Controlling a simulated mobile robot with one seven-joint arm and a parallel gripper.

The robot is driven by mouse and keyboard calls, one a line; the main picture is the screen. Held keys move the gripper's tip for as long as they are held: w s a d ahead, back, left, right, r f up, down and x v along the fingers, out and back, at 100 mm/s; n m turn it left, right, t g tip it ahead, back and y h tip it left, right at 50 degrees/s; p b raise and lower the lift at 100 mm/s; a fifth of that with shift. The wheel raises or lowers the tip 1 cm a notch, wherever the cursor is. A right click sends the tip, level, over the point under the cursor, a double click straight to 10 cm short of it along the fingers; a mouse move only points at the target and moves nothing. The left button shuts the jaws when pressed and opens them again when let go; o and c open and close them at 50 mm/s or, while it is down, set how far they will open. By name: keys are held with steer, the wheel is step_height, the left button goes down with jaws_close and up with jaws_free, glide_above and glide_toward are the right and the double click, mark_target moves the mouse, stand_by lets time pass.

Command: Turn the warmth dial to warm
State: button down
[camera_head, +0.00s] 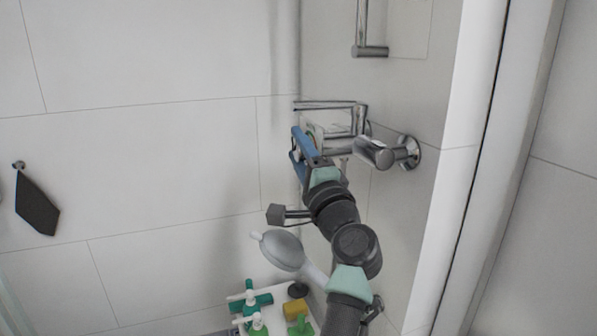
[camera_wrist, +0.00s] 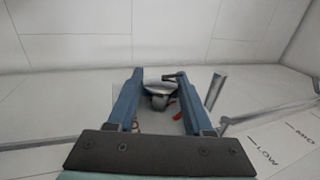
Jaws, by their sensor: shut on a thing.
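My gripper (camera_head: 300,150) reaches up to the left end of a chrome shower mixer (camera_head: 340,142) on the wall. Its two blue fingers are closed around a round chrome part (camera_wrist: 157,88), which looks like the dial, with a small red mark beside the right finger. The wrist view also shows the gripper (camera_wrist: 158,78). In the head view the fingers and wrist hide most of the dial. The dial's pointing direction cannot be told. A panel with LOW and MID marks (camera_wrist: 275,148) lies at the lower right of the wrist view.
A chrome knob (camera_head: 375,153) with a wall flange (camera_head: 409,152) juts out right of my gripper. A grey shower head (camera_head: 283,250) hangs below. Green, white and yellow items (camera_head: 295,308) stand low down. A dark cloth (camera_head: 37,208) hangs at left.

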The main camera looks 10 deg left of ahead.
steer(key=shift+f+t+y+b, duration=0.25)
steer(key=shift+t+y+b, duration=0.45)
steer(key=shift+b, duration=3.6)
steer(key=b, duration=0.2)
steer(key=shift+r+t+b, duration=0.3)
steer(key=shift+r, duration=0.05)
steer(key=shift+c, duration=1.5)
jaws_free()
steer(key=shift+s+f, duration=0.1)
steer(key=v, duration=1.2)
steer(key=shift+s+d+f, duration=0.2)
steer(key=shift+s+d, duration=0.05)
